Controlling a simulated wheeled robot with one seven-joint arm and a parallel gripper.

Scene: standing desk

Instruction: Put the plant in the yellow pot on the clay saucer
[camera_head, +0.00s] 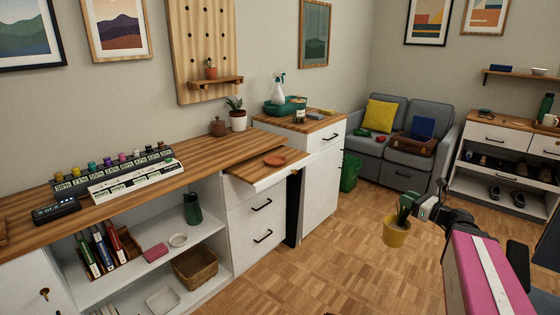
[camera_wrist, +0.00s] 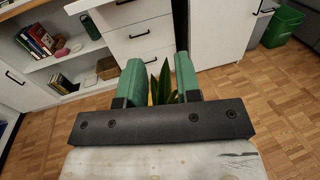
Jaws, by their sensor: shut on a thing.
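The yellow pot (camera_head: 396,232) with a green plant (camera_head: 404,208) hangs in the air over the wooden floor, right of the desk, in the head view. My gripper (camera_head: 424,212) is shut on it near the plant and the pot's rim; the exact contact is hard to see. The clay saucer (camera_head: 275,160) lies bare on the pulled-out wooden board (camera_head: 262,172) of the desk, left of and apart from the pot.
A white-potted plant (camera_head: 238,119) and a small brown pot (camera_head: 218,127) stand on the desk behind the saucer. A side cabinet (camera_head: 322,165) with a spray bottle (camera_head: 278,90) stands right of the board. A green bin (camera_head: 350,172) is on the floor. Open floor lies between the pot and the desk.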

